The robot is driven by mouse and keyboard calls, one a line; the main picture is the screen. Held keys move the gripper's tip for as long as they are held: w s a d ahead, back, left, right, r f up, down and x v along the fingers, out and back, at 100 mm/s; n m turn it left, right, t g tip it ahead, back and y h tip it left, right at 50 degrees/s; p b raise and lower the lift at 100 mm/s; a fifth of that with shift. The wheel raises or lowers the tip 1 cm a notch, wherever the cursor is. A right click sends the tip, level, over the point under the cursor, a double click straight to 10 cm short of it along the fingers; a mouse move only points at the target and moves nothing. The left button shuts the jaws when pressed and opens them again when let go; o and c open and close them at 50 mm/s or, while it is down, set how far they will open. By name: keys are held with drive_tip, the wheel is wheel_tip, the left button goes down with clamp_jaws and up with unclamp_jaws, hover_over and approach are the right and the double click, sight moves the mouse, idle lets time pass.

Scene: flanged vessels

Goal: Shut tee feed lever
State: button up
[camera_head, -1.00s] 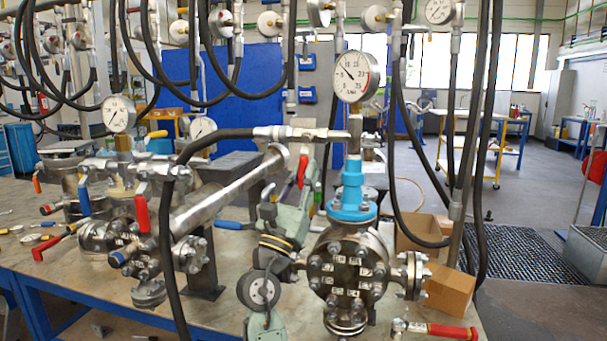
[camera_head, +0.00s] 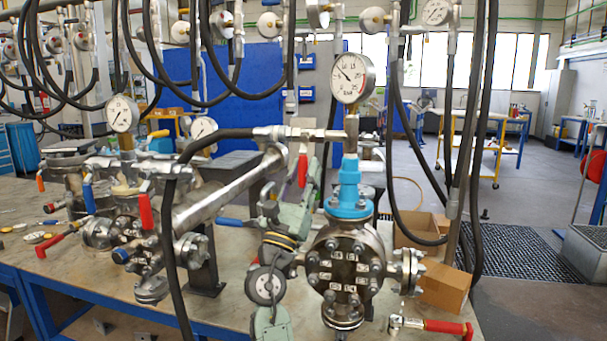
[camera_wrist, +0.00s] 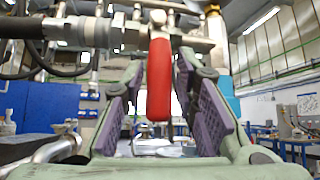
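The red lever (camera_head: 302,170) hangs down from the metal tee fitting (camera_head: 305,133) below the pressure gauge, where the black hose joins. In the wrist view the red lever (camera_wrist: 159,85) hangs upright between the two purple finger pads of my gripper (camera_wrist: 164,100). A gap shows on both sides, so the fingers stand open around it; I cannot tell whether either pad touches it. In the head view my gripper (camera_head: 312,165) is just behind and beside the lever, partly hidden by it and the pipe.
A flanged vessel (camera_head: 345,268) with a blue fitting (camera_head: 349,193) stands right of my arm. A slanted steel pipe (camera_head: 225,195) lies to the left. Black hoses hang close by. Another red-handled valve (camera_head: 435,326) lies at the bench's front right, near a cardboard box (camera_head: 443,287).

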drive_tip(key=shift+o, duration=0.7)
drive_tip(key=shift+f, duration=0.1)
drive_tip(key=v, duration=1.2)
idle(0.5)
